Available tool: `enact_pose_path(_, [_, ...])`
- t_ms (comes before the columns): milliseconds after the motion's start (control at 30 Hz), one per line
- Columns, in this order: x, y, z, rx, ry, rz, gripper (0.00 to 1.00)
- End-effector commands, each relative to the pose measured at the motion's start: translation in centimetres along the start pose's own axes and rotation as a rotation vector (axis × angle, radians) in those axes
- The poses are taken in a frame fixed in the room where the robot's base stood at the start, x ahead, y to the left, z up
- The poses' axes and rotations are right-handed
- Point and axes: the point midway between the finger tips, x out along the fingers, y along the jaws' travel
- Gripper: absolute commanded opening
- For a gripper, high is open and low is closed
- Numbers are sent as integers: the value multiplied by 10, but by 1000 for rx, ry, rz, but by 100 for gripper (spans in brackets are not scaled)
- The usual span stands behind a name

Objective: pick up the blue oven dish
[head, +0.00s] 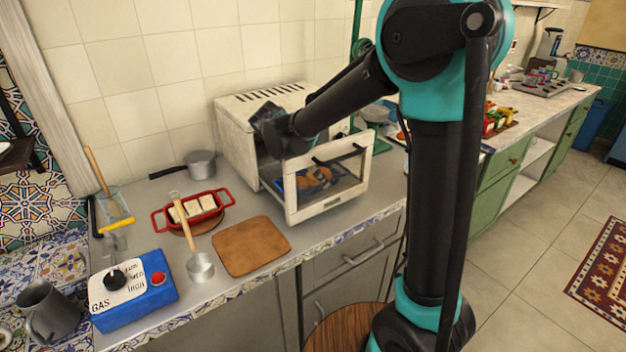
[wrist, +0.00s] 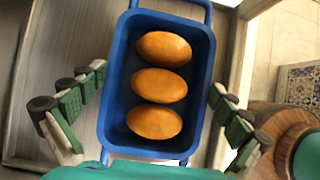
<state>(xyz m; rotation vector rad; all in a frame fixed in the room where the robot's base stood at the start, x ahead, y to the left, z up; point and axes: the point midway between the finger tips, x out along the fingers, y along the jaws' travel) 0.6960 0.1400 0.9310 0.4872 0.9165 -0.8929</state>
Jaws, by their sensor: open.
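The blue oven dish (wrist: 150,152) holds three brown oval loaves (wrist: 160,85) and has handles at its ends. In the head view, the dish (head: 345,187) shows through the glass of the white oven's door (head: 330,187). My gripper (wrist: 157,82) is open in the wrist view, with one finger on each side of the dish. A gap shows between the fingers and the dish's long sides. In the head view, my gripper (head: 275,135) is at the oven (head: 240,130), and its fingertips are hidden.
Left of the oven are a red dish (head: 190,213) with pale blocks, a saucepan (head: 200,163), a ladle (head: 200,266) and a wooden board (head: 251,246). A blue gas box (head: 135,292) stands near the counter's front edge. The oven door frame stands close to my gripper.

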Motion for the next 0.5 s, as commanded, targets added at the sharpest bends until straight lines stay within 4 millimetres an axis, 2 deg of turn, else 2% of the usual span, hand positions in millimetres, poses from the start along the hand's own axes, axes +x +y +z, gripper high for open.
enact_pose_path(167, [0,0,0,0,0,0,100])
enact_pose_path(200, [0,0,0,0,0,0,98])
enact_pose_path(500, [0,0,0,0,0,0,60])
